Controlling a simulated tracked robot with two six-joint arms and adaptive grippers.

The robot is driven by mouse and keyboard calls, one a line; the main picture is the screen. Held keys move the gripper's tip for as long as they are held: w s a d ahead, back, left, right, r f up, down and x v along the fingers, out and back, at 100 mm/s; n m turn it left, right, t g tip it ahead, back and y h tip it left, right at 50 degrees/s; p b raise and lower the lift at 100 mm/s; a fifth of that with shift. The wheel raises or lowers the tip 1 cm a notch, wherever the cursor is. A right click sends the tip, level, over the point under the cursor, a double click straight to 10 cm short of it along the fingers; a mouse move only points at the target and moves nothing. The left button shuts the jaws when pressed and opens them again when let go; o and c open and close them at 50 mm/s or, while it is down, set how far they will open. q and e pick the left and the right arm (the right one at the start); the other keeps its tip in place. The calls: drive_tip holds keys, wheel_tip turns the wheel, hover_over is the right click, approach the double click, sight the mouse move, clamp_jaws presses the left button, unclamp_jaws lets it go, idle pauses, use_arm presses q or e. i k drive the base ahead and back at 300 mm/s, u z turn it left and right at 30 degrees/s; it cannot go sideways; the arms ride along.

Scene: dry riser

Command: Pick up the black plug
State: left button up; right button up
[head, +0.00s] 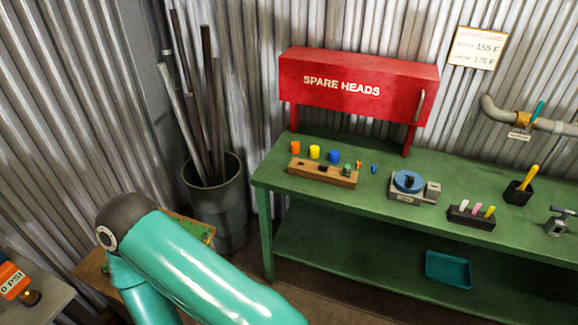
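No item is clearly the black plug. A small black piece (409,181) sits on the blue round top of a grey bench device (405,193); I cannot tell if it is a plug. A wooden block (312,174) on the green bench has dark spots in its top, either holes or black pieces, and a small green piece (347,170) at its right end. Orange (295,148), yellow (314,152) and blue (334,156) pieces stand behind the block. One teal arm of mine shows at lower left; neither gripper is in view.
The green bench (262,182) has a lower shelf with a teal tray (448,269). A red SPARE HEADS box (355,85) stands above its back edge. Right of the device are a marker holder (470,218) and a black cup (518,192). A bin of pipes (218,208) stands left.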

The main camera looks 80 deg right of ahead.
sight(323, 167)
drive_tip(key=u, duration=0.2)
drive_tip(key=i, duration=0.8)
drive_tip(key=z, duration=1.75)
drive_tip(key=i, duration=0.25)
drive_tip(key=z, duration=2.4)
drive_tip(key=k, duration=0.3)
drive_tip(key=z, duration=0.35)
drive_tip(key=i, duration=1.4)
drive_tip(key=u, duration=0.45)
